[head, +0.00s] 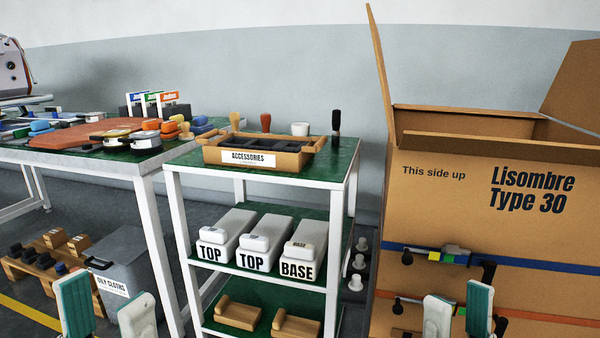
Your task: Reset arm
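My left gripper (107,312) shows at the lower left edge of the head view. Its two teal-and-white fingers are spread apart, with nothing between them. It is in front of the grey oily-cloths bin (122,262). My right gripper (459,313) shows at the bottom right, in front of the large cardboard box (450,225). Its two fingers are also apart and empty. The lower parts of both grippers and the arms are cut off by the frame. I cannot tell whether the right fingers touch the box.
A shelf cart (342,192) stands in the middle, with a wooden accessories tray (212,155) on top and white TOP and BASE parts below. A cluttered workbench (72,163) is at left. A wooden rack (32,275) sits on the floor. The box's flaps stand open.

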